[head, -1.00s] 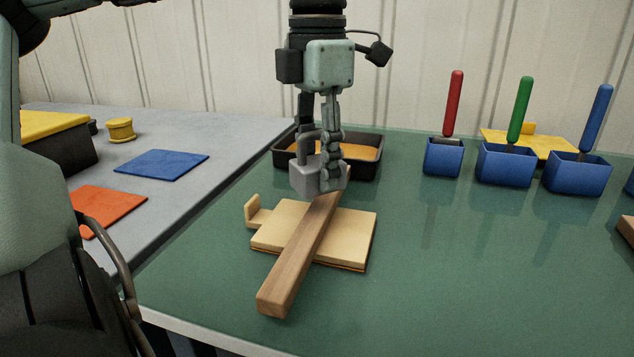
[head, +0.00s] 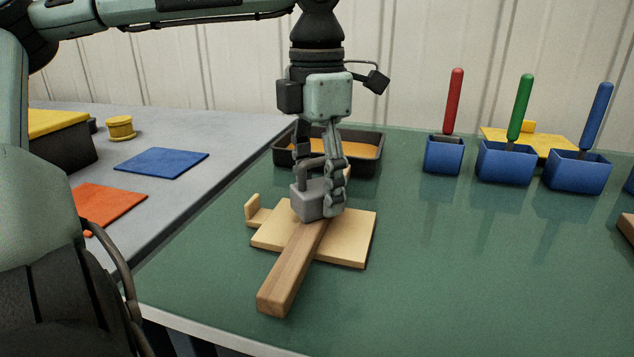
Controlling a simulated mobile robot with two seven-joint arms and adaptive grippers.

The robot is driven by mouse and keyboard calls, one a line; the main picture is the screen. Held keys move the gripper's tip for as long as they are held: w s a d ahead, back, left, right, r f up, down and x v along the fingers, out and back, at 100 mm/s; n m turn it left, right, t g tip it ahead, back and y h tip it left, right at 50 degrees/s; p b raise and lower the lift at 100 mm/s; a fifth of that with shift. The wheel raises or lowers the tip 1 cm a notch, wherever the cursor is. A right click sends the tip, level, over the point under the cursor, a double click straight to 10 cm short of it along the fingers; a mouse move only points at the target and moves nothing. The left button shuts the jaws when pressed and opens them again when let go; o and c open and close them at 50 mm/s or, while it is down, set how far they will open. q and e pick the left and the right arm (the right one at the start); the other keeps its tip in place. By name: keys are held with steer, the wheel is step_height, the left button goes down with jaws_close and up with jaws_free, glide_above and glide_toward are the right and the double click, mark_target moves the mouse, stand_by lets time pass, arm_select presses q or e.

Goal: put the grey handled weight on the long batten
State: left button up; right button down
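The grey handled weight (head: 310,204) is a small block with a loop handle, upright over the far part of the long batten (head: 289,271). My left gripper (head: 328,186) points down and is shut on the weight, its fingers partly hiding the handle. The weight's underside meets the batten in the picture; I cannot tell whether it rests there or hovers just above. The batten is a brown wooden bar lying slantwise across a pale board (head: 352,225), its near end sticking out past the board. The batten's far end is mostly hidden behind the weight and gripper. My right gripper is not in view.
A black tray with an orange inside (head: 371,161) stands just behind the gripper. Blue boxes (head: 443,157) with red, green and blue handles stand at the back right. The green table (head: 450,270) is clear right of the board. A grey table (head: 225,143) adjoins on the left.

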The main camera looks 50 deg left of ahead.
mark_target(317, 159)
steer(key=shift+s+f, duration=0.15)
arm_select(q)
steer(key=shift+r, duration=0.25)
step_height(317, 159, up, 11)
steer(key=shift+f+p, duration=0.15)
steer(key=shift+p, duration=0.35)
steer(key=shift+r, duration=0.5)
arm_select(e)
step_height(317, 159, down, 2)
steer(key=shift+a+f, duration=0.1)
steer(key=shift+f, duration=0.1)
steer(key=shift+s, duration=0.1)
